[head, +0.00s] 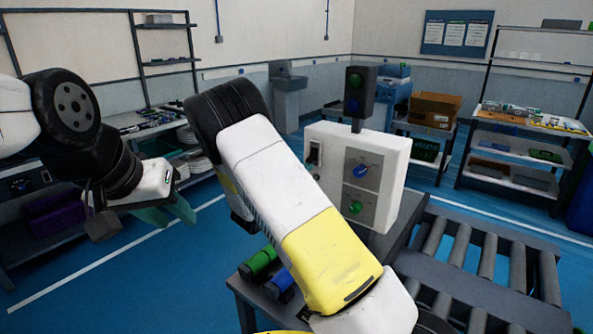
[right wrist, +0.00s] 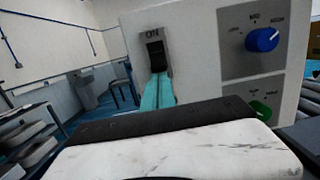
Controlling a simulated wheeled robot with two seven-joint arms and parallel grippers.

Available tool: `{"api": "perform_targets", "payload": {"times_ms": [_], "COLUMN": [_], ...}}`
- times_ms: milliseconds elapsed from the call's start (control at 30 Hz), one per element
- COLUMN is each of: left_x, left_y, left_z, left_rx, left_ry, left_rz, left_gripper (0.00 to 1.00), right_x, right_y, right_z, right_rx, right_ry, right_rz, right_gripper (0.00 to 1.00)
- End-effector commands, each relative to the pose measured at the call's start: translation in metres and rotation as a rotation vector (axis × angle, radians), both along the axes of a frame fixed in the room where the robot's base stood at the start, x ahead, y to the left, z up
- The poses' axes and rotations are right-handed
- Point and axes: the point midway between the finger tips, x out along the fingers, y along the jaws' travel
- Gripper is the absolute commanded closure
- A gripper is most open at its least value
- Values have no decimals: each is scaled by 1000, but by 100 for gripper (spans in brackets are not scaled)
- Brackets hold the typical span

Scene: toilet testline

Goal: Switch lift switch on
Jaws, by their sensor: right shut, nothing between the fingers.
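The lift switch is a black rocker (head: 314,152) at the upper left of the front of a white control box (head: 392,158). In the right wrist view the switch (right wrist: 156,55) sits under the word "ON". My right gripper (right wrist: 158,80) is shut and empty, its teal fingertips just below and in front of the switch's lower end; I cannot tell whether they touch it.
The box also carries a blue knob (head: 361,171) and a green knob (head: 355,206), with a dark post (head: 358,97) behind. A roller conveyor (head: 480,262) stands at the right. Green and blue cylinders (head: 259,262) lie below my right arm. Shelves line the walls.

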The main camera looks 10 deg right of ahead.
Motion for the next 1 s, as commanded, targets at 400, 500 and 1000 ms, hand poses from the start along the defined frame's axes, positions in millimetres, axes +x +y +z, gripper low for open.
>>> {"api": "perform_targets", "payload": {"times_ms": [400,500,1000], "left_x": [0,0,0], "left_y": [0,0,0], "left_z": [0,0,0], "left_rx": [0,0,0], "left_ry": [0,0,0], "left_rz": [0,0,0], "left_gripper": [64,64,64], "right_x": [-1,-1,-5], "right_y": [1,2,5], "right_z": [3,3,14], "right_rx": [33,43,172], "right_ry": [30,40,160], "right_rz": [0,0,0], "right_gripper": [100,100,100]}}
